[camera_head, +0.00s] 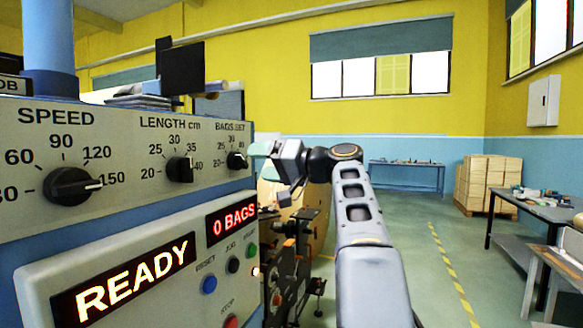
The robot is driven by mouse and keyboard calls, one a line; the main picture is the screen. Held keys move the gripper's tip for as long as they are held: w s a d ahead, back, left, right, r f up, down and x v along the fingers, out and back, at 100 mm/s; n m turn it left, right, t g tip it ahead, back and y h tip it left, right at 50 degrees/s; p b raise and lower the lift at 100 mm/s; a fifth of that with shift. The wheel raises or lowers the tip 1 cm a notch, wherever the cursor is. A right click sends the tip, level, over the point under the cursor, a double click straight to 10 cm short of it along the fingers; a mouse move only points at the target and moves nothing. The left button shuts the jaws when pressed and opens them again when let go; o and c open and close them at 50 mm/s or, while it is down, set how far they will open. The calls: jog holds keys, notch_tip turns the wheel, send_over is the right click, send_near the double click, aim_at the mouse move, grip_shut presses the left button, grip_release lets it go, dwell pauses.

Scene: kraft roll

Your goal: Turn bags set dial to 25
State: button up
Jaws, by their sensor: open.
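The bags set dial (237,161) is a small black knob at the right end of the grey control panel (120,205). Its scale shows 20 at the left, 25 at the upper left and 30 near the top. Its pointer seems to face right, away from 25, but it is too small to read exactly. My gripper (262,149) is just right of the dial, at about its height, and appears apart from it. It is open with nothing seen in it. Its fingertips are small and partly unclear here.
Left of it are the length dial (180,169) and the speed dial (70,187). Below, a box carries a READY display (130,280), a 0 BAGS display (231,220) and several buttons. Open floor lies to the right.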

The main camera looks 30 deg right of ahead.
jog(key=v, duration=0.7)
jog(key=shift+s+d, duration=0.25)
jog(key=shift+d, duration=0.05)
